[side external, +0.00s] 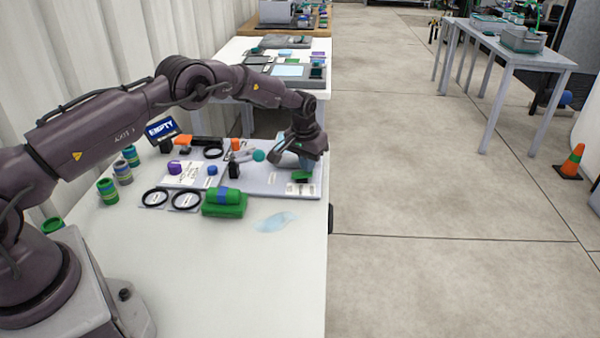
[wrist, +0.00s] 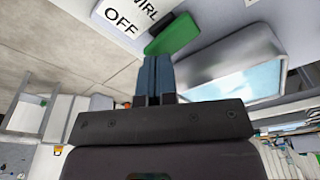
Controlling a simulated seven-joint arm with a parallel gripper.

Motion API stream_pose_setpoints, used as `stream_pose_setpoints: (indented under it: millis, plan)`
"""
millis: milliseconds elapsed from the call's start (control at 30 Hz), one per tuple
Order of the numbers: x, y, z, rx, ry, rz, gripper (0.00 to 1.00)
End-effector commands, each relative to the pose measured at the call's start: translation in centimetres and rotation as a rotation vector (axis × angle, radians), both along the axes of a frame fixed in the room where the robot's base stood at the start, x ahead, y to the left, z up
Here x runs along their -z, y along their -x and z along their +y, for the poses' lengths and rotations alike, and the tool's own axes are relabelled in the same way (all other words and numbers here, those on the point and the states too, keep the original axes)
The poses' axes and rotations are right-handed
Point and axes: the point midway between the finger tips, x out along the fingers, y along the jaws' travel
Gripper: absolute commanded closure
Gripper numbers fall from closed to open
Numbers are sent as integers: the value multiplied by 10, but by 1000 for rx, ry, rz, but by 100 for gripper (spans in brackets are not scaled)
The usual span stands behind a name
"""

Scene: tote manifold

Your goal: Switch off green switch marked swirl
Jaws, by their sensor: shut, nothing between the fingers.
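The green switch (wrist: 174,34) is a flat green block beside a white label (wrist: 130,14) whose visible black letters read "WIRL" and "OFF". In the side external view the green switch (side external: 302,176) sits at the right end of the grey panel, with the label (side external: 300,189) in front of it. My gripper (wrist: 155,62) is shut and empty, its fingertips right at the edge of the switch. I cannot tell whether they touch it. In the side external view my gripper (side external: 306,164) is low over the switch, partly hidden by my wrist.
The grey panel (side external: 262,181) also carries a teal round knob (side external: 258,155). A green sponge-like block (side external: 224,204) with a blue band, black rings (side external: 186,199) and a light blue puddle-like patch (side external: 275,222) lie nearer. Jars (side external: 107,190) stand left. The table front is clear.

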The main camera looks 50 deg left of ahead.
Motion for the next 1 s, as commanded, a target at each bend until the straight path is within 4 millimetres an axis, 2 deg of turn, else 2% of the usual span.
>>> stream_pose_setpoints:
  millis: [800,1000]
  plan:
    - [13,0,0,0,-1,1,100]
    - [7,1,0,0,-1,1,100]
